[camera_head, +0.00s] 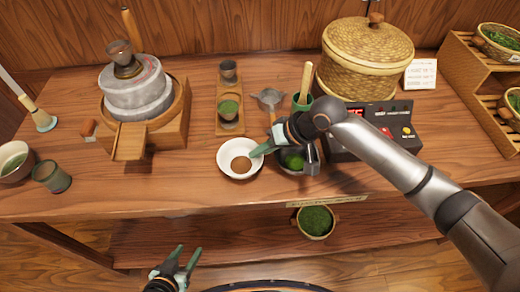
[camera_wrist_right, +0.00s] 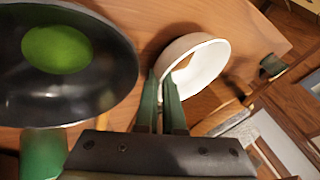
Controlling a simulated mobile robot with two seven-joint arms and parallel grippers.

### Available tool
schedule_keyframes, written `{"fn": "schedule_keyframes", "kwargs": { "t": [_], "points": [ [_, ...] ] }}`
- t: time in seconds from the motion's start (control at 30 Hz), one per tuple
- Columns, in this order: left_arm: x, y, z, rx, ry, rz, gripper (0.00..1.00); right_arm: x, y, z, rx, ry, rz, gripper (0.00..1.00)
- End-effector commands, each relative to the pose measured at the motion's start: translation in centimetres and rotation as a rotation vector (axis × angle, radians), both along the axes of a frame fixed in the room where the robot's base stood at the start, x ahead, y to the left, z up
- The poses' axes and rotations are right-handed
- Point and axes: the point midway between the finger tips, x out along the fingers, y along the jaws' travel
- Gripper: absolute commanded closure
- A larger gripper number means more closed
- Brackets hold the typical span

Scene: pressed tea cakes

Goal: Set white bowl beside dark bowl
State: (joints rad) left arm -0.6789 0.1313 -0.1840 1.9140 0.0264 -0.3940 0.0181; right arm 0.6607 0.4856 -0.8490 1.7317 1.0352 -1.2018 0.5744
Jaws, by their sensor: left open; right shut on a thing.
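The white bowl (camera_head: 229,169) sits on the table with brown powder inside. It also shows in the right wrist view (camera_wrist_right: 213,62). The dark bowl (camera_head: 291,172) is just to its right in the head view, partly hidden by my right arm. In the right wrist view the dark bowl (camera_wrist_right: 112,82) is large at the left and holds something bright green. My left gripper (camera_head: 188,252) is open and empty in front of the table.
A stone mill (camera_head: 135,92) stands at the left. A wooden tray (camera_head: 229,82) with small cups is behind the white bowl.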

Motion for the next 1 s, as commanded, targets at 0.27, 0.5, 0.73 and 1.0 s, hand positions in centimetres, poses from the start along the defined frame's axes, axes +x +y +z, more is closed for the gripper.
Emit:
{"fn": "schedule_keyframes", "kwargs": {
  "t": [0.27, 0.5, 0.73, 1.0],
  "points": [
    [0.0, 0.0, 0.0, 0.0, 0.0, 0.0, 0.48, 0.0, 0.0, -0.1, 0.0, 0.001, 0.0, 0.81],
    [0.0, 0.0, 0.1, 0.0, 0.0, 0.0, 0.48, -0.1, -0.3, 0.7, 0.0, -0.001, 0.0, 0.81],
    [0.0, 0.0, 0.4, 0.0, 0.0, 0.0, 0.48, -1.0, -2.8, 4.2, -0.001, -0.004, -0.003, 0.81],
    [0.0, 0.0, 0.7, 0.0, 0.0, 0.0, 0.48, -2.1, -5.8, 8.3, -0.001, -0.001, -0.002, 0.81]
  ]
}}
